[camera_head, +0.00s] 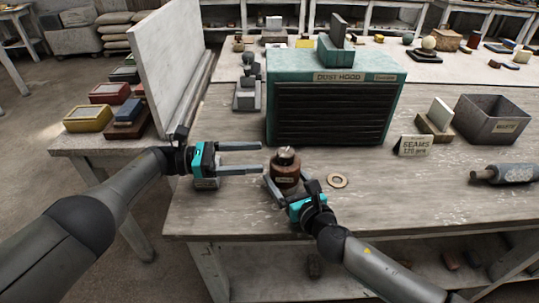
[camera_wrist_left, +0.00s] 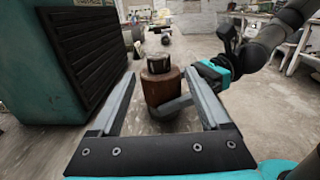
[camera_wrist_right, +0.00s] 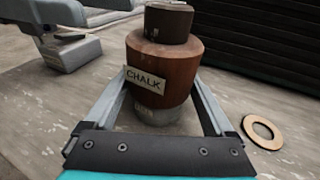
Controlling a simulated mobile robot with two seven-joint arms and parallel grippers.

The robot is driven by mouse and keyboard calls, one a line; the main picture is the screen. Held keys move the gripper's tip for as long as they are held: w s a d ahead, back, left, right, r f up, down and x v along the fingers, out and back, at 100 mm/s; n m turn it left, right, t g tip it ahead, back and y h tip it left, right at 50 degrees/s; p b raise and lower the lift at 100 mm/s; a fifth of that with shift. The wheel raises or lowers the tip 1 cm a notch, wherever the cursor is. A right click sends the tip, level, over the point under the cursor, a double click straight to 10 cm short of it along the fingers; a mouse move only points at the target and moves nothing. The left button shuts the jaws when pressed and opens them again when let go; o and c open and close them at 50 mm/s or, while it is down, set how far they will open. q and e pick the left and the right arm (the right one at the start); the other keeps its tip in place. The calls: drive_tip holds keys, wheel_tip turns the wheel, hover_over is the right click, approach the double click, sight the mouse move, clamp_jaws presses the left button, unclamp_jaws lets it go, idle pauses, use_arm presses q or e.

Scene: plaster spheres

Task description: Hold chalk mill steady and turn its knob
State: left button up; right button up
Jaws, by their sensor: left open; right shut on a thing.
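The chalk mill (camera_head: 286,177) stands upright on the table in front of the dust hood. It has a brown wooden body with a chalk label and a dark knob (camera_wrist_right: 168,24) on top; the mill also shows in the left wrist view (camera_wrist_left: 163,88). My right gripper (camera_head: 283,189) is shut on the lower body, one finger on each side, as the right wrist view shows (camera_wrist_right: 160,112). My left gripper (camera_head: 262,159) is open with its fingers pointing right toward the mill. Its fingertips are close to the mill's left side, with nothing between them.
The green dust hood (camera_head: 330,98) stands just behind the mill. A flat ring (camera_head: 337,181) lies right of it. A seams sign (camera_head: 412,145), a waste box (camera_head: 493,119) and a grey roller (camera_head: 505,173) are farther right. An upright white board (camera_head: 172,65) stands at left.

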use_arm(q)
drive_tip(key=shift+a, duration=0.4)
